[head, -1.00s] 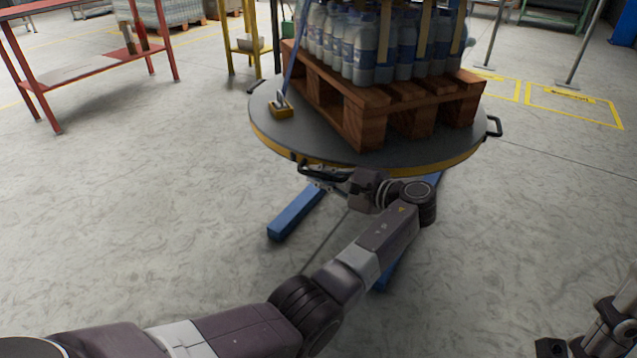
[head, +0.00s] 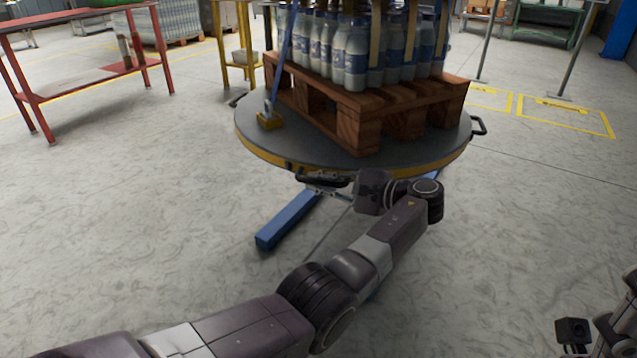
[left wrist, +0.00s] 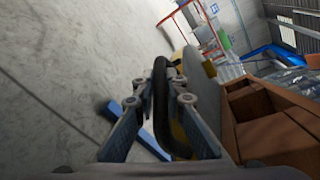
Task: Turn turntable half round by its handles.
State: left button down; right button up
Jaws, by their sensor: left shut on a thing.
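The round grey turntable (head: 292,140) has a yellow rim and stands on blue legs (head: 287,220). It carries a wooden pallet (head: 358,131) of bottles. My left gripper (head: 322,181) is at the near edge, shut on the black front handle. In the left wrist view the handle (left wrist: 160,100) runs between the gripper's two fingers (left wrist: 158,112). Another handle (head: 479,125) sticks out at the right edge, and a third (head: 237,98) shows at the far left edge. My right arm shows only partly at the bottom right; its jaw state is unclear.
A red bench (head: 85,80) stands at the left. The floor in front is clear.

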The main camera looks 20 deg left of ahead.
pick_arm(q)
jog(key=c, duration=2)
grip_release()
jog(key=shift+o, duration=0.2)
notch_tip(320, 180, up, 10)
jog(key=shift+s+r, duration=0.1)
jog(key=shift+r, duration=0.05)
